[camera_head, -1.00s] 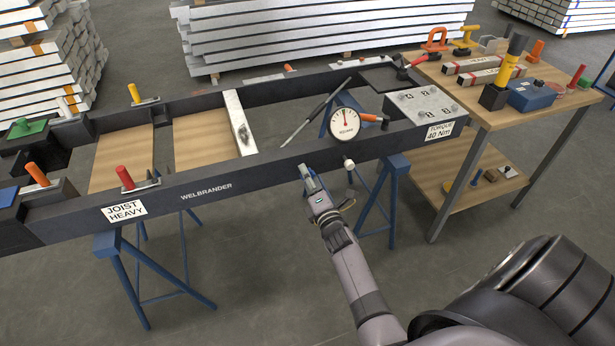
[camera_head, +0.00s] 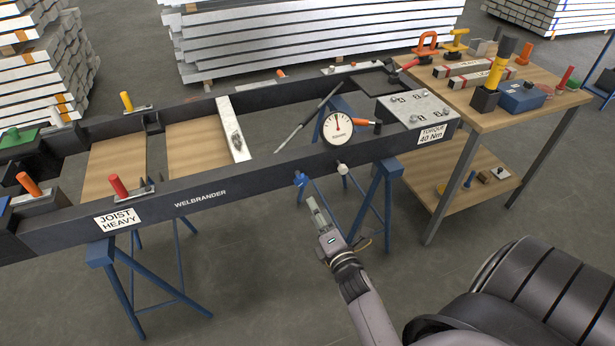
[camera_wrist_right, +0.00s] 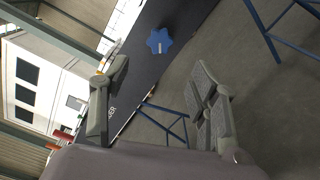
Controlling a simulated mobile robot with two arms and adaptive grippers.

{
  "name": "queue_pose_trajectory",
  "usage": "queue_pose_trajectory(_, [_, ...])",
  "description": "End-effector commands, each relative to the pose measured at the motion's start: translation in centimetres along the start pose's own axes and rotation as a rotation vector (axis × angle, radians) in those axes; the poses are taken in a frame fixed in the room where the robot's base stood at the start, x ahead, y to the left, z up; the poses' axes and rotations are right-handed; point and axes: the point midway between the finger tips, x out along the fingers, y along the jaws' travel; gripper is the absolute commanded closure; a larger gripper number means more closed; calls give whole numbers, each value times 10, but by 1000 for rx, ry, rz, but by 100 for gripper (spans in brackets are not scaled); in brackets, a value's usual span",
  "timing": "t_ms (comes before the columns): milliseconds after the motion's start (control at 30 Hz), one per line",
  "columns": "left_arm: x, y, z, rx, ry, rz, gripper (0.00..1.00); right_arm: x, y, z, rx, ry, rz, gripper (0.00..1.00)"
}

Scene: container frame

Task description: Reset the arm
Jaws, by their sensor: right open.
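My right gripper (camera_head: 315,207) is in front of the long dark frame (camera_head: 270,172), apart from it and empty. In the right wrist view its two fingers (camera_wrist_right: 159,70) are spread wide. A blue star-shaped knob (camera_head: 300,180) is on the front side of the frame, just beyond the fingertips. It also shows in the right wrist view (camera_wrist_right: 159,42), above the gap between the fingers. My left gripper is not in view.
Blue trestles (camera_head: 385,195) hold up the frame. A round dial gauge (camera_head: 338,129) and a white crossbar (camera_head: 233,128) are on the frame. A wooden workbench (camera_head: 540,75) with tools stands at the right. Open floor lies in front of the frame.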

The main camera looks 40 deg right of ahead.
Motion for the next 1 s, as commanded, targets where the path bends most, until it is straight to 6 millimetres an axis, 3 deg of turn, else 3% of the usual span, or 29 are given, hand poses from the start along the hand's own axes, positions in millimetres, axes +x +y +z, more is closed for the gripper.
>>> queue_pose_trajectory(300, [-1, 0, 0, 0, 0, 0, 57, -1, -9, -8, 39, 15, -23, 45])
queue_pose_trajectory(367, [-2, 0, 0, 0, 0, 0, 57, -4, -25, -20, 102, 35, -64, 45])
queue_pose_trajectory(533, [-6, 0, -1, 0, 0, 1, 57, -35, -106, -82, 426, 109, -302, 45])
queue_pose_trajectory(667, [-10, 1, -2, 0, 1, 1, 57, -86, -178, -131, 684, 113, -555, 45])
queue_pose_trajectory(800, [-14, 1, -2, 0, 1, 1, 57, -160, -248, -167, 905, 41, -835, 45])
queue_pose_trajectory(1000, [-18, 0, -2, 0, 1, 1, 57, -288, -328, -180, 1104, -195, -1209, 45])
